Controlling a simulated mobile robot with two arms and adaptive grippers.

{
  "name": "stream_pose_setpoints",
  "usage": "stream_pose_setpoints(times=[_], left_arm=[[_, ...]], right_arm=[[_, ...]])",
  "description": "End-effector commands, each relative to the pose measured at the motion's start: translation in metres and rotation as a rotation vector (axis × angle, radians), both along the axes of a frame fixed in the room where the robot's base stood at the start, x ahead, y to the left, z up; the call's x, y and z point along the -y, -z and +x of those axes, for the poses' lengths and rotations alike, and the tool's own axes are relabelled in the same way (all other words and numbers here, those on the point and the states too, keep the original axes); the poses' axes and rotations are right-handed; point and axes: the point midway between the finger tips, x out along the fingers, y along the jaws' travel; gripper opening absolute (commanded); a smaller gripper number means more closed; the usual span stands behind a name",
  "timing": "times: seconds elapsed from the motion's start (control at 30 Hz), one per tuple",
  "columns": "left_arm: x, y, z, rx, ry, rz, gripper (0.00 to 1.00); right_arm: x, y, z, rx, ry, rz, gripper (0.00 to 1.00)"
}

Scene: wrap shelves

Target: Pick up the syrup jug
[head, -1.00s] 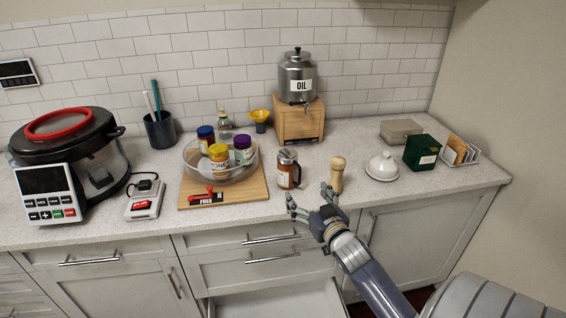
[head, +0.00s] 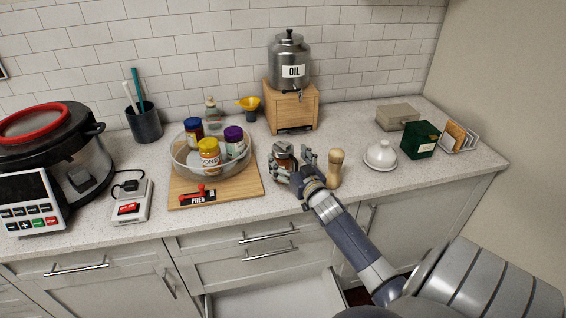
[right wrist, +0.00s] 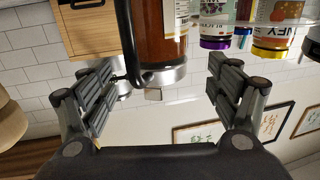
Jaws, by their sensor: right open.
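The syrup jug (head: 284,153) stands upright on the counter, right of the wooden board, with a metal top and brown contents. In the head view my right gripper partly hides it. My right gripper (head: 294,167) is open in front of the jug, its fingers apart toward either side of it. In the right wrist view, which is upside down, the jug (right wrist: 161,32) and its black handle show ahead, between the open fingers (right wrist: 163,92). The fingers do not visibly close on it. My left gripper is not in view.
A wooden mill (head: 335,168) stands close right of my right gripper. A glass bowl (head: 181,163) of jars sits on the board (head: 240,190) at left. The oil dispenser (head: 289,70) on its wooden stand (head: 291,108) is behind. A drawer (head: 280,300) below is open.

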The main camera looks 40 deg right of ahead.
Motion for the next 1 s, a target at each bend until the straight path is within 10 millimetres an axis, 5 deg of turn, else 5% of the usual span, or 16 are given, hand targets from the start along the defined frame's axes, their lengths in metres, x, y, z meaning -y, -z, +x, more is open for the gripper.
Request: stream_pose_setpoints(times=[0.23,0.7,1.0], left_arm=[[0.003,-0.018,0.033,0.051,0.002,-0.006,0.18],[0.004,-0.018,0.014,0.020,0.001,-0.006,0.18],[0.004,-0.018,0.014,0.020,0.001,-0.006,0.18]], right_arm=[[0.012,-0.007,0.028,0.001,0.001,0.000,0.82],[0.017,-0.005,0.043,0.000,0.000,0.000,0.82],[0.017,-0.005,0.043,0.000,0.000,0.000,0.17]])
